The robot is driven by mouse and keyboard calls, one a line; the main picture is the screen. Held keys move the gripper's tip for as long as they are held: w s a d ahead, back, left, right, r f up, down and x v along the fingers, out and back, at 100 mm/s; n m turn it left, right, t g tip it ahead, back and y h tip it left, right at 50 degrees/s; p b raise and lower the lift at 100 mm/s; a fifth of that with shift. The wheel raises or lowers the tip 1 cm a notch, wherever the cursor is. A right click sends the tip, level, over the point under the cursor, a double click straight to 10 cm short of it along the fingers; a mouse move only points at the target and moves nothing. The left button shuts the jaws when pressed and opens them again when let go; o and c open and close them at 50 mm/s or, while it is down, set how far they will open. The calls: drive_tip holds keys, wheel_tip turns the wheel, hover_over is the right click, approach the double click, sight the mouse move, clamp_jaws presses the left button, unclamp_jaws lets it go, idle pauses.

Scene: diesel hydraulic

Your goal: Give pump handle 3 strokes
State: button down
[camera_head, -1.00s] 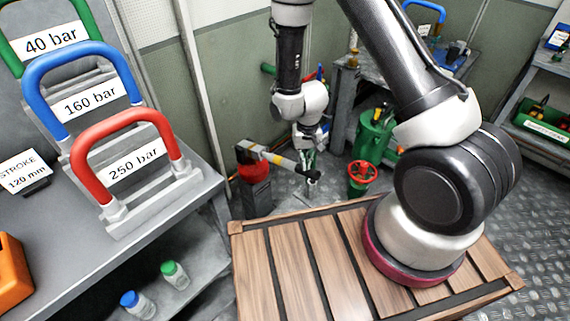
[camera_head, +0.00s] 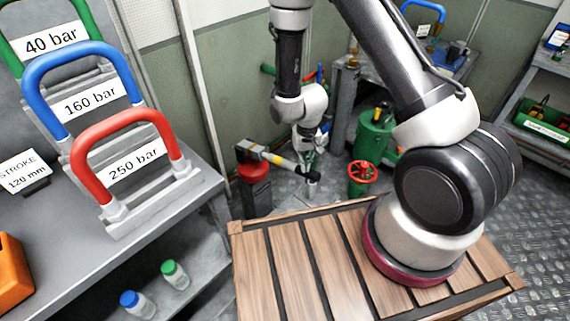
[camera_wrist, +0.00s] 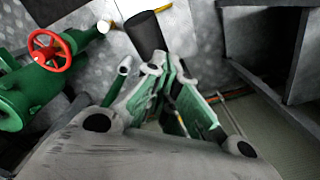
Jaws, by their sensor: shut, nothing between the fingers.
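The pump handle (camera_head: 280,161) is a bar with a yellow band and a black end grip, seen in the head view left of the green tank. It slopes slightly down to the right from the red pump body (camera_head: 255,172). My gripper (camera_head: 309,160) is close above and behind the grip's end in the head view. In the wrist view the black grip (camera_wrist: 145,32) lies just beyond my gripper's green-padded fingers (camera_wrist: 168,75). The fingers are shut with nothing between them. Whether they touch the grip I cannot tell.
A green tank (camera_head: 374,135) and a red handwheel (camera_head: 362,171) stand right of the handle; the wheel also shows in the wrist view (camera_wrist: 50,50). A wooden slatted platform (camera_head: 300,255) is in front. A grey bench (camera_head: 195,190) with coloured hoops is at left.

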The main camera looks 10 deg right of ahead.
drive_tip(key=shift+f, duration=2)
idle(0.4)
drive_tip(key=shift+f, duration=4.45)
drive_tip(key=shift+r, duration=8.1)
drive_tip(key=shift+f, duration=0.1)
